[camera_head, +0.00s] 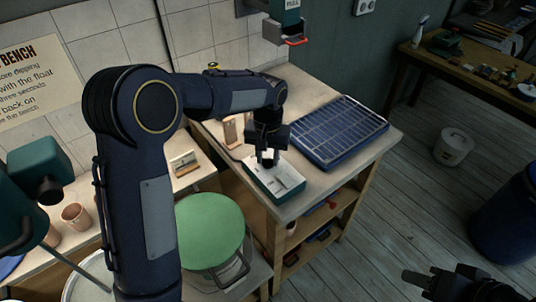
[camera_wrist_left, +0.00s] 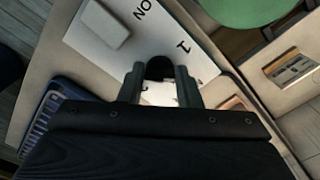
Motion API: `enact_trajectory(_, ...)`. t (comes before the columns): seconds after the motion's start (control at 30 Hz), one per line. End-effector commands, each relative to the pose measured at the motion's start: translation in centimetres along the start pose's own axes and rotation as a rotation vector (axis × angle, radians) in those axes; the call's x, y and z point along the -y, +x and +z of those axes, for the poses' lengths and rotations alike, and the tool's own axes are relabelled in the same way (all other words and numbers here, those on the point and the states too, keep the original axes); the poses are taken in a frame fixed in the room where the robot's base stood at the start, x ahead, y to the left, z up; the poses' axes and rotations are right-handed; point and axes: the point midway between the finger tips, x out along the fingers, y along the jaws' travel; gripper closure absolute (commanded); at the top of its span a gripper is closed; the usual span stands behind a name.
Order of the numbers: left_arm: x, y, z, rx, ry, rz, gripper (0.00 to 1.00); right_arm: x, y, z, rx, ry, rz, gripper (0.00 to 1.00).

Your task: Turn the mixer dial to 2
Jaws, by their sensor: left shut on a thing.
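The control box (camera_head: 262,181) with a pale face and dark teal sides sits at the near-left edge of the wooden bench. In the left wrist view its pale panel (camera_wrist_left: 85,42) shows the mark "1", the letters "ON" and a raised pale block. The dark round dial (camera_wrist_left: 159,67) sits between the fingers of my left gripper (camera_head: 267,163), which is shut on it. Any pointer on the dial and the mark "2" cannot be made out. My right gripper (camera_head: 428,286) is at the lower right, far from the box, and its opening is unclear.
A blue slatted rack (camera_head: 338,133) lies on the bench behind and right of the box. A green-lidded bucket (camera_head: 209,232) stands at the front left. A white bucket (camera_head: 453,149) and a blue barrel (camera_head: 505,225) stand on the floor at the right.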

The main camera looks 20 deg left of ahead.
Motion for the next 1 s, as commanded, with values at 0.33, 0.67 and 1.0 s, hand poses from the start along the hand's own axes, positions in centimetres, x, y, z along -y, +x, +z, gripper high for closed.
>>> enact_trajectory(0.33,0.16,-0.11,-0.01,0.001,0.31,0.0,0.92,0.28,-0.63,-0.32,0.0,0.0,0.0,0.64)
enact_trajectory(0.67,0.27,-0.08,-0.08,0.0,0.549,0.0,0.92,0.45,-0.98,-0.49,0.0,0.0,0.0,0.64)
enact_trajectory(1.0,0.26,-0.07,-0.13,-0.002,0.668,0.0,0.92,0.52,-1.14,-0.57,0.0,0.0,0.0,0.64)
